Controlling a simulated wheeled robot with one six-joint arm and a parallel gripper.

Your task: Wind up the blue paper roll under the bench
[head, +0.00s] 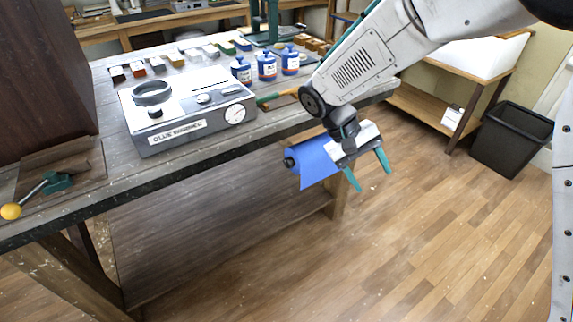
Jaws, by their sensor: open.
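The blue paper roll (313,162) hangs just below the front edge of the bench (215,147), near its right part. A short flap of blue paper hangs down from it. A dark round end cap shows at its left end. My gripper (369,186) is in front of and to the right of the roll, with its two teal fingers apart and pointing down. Nothing is between the fingers. My gripper's body hides the right end of the roll, and I cannot tell whether it touches the roll.
A grey glue warmer (187,110) stands on the bench near the front edge. Several blue bottles (267,66) stand behind it. A lever with a yellow knob (11,211) is at the left. A black bin (511,138) stands at the right. The wooden floor in front is clear.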

